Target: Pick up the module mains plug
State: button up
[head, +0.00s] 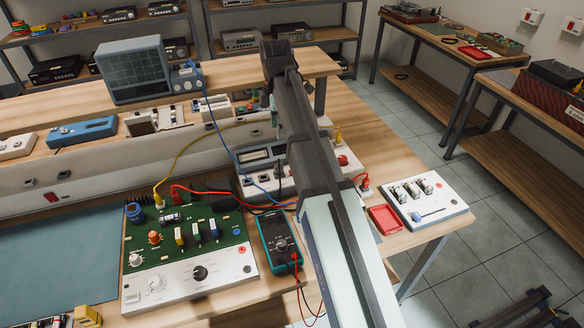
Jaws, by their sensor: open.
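My arm reaches from the bottom edge up over the bench. At its dark far end is my gripper (268,88), above the rear of the bench; it is open, and its fingers are small and partly hidden by the arm. I see nothing between them. I cannot tell for sure which item is the module mains plug. A black block (222,194) stands behind the green circuit module (205,228), and a red plug (365,187) stands right of my arm. The gripper is well beyond both. My arm hides part of the bench middle.
A teal multimeter (278,238) with leads lies beside the module. Yellow, blue and red cables cross the bench. A grey oscilloscope (138,70) stands on the rear shelf. A red tray (386,219) and a white switch panel (424,200) lie at the right. Side benches stand farther right.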

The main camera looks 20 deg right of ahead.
jog(key=p, duration=0.3)
send_over(279, 166)
notch_tip(279, 166, down, 11)
jog(key=shift+f, duration=0.1)
jog(key=shift+w+f+p, duration=0.1)
jog(key=shift+f+p, duration=1)
jog(key=shift+f, duration=1.85)
grip_shut()
